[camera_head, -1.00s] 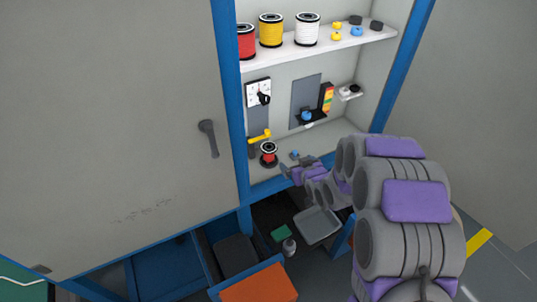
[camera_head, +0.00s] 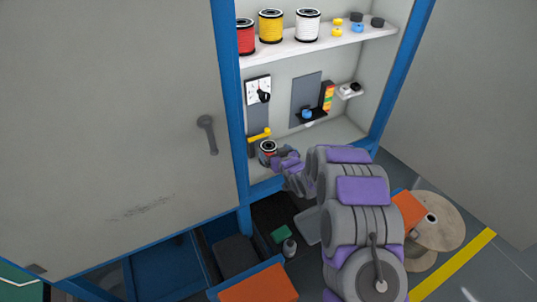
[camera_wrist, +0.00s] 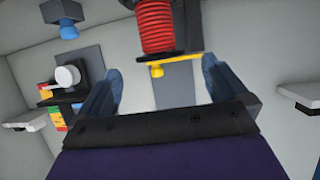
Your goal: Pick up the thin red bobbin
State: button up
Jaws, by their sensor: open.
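The thin red bobbin (camera_head: 267,147) stands on the lower cabinet shelf beside the yellow handle. Its lower part is hidden by my gripper in the head view. In the wrist view the bobbin's red winding (camera_wrist: 160,28) shows at the top, with a dark flange below it. My gripper (camera_head: 272,158) is at the bobbin in the head view. In the wrist view the two fingers of my gripper (camera_wrist: 160,72) are spread wide and empty, with the bobbin beyond the fingertips and roughly centred between them.
A yellow handle (camera_head: 259,134) sits close behind the bobbin; it also shows in the wrist view (camera_wrist: 175,63). Larger red (camera_head: 246,38), yellow (camera_head: 270,26) and white (camera_head: 307,26) spools stand on the upper shelf. A blue post (camera_head: 230,95) borders the cabinet's left side.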

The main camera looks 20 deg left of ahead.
aim_at(267, 145)
jog(key=shift+b+x, duration=0.9)
jog(key=shift+x, duration=2.6)
jog(key=shift+r, duration=0.1)
jog(key=shift+c, duration=0.3)
jog(key=c, duration=1)
